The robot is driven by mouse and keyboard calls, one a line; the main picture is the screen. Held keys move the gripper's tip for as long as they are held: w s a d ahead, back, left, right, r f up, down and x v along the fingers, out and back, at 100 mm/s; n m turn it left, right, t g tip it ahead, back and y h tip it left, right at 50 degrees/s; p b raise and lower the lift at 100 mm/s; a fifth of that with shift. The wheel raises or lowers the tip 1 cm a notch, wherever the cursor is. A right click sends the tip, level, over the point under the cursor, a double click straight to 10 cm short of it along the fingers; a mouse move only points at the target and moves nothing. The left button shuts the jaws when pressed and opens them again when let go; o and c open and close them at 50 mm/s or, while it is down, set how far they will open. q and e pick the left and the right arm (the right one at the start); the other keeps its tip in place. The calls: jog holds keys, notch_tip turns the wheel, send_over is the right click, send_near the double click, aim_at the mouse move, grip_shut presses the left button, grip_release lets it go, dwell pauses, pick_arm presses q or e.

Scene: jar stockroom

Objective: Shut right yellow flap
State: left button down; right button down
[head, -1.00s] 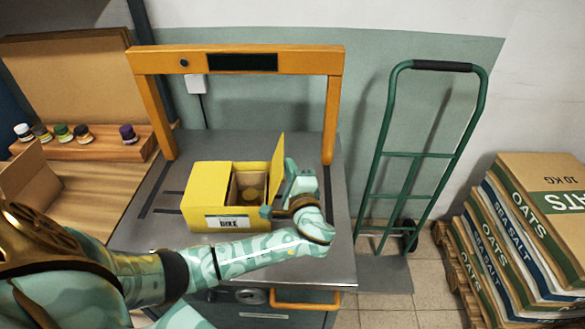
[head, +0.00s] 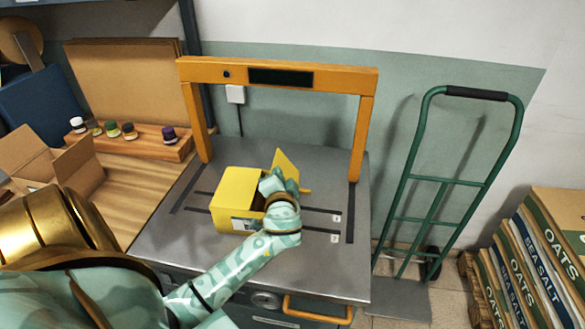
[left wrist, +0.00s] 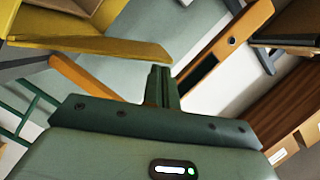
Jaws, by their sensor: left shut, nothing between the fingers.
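The yellow box (head: 229,190) stands on the grey bench top under the orange frame. Its left part is covered in yellow, and a dark opening shows at its right. The right yellow flap (head: 286,163) stands up, tilted, behind my left gripper. My left gripper (head: 274,183) is over the box's right side, close to the flap; I cannot tell whether they touch. In the left wrist view its fingers (left wrist: 162,84) are shut and empty, with a yellow panel (left wrist: 95,45) to their left. My wrist hides the box's front right corner.
The orange frame (head: 277,74) arches over the bench behind the box. A green hand truck (head: 445,182) stands right of the bench, near stacked sacks (head: 540,255). An open carton (head: 52,165) and small jars are at left. The bench top right of the box is clear.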

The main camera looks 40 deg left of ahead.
pick_arm(q)
jog(key=s+a+f+n+t+h, duration=0.1)
jog(key=s+a+f+n+h, duration=0.2)
jog(key=a+f+n, duration=0.3)
jog(key=shift+s+f+n, duration=0.55)
jog(key=shift+f+n, duration=0.2)
jog(key=shift+n, duration=0.55)
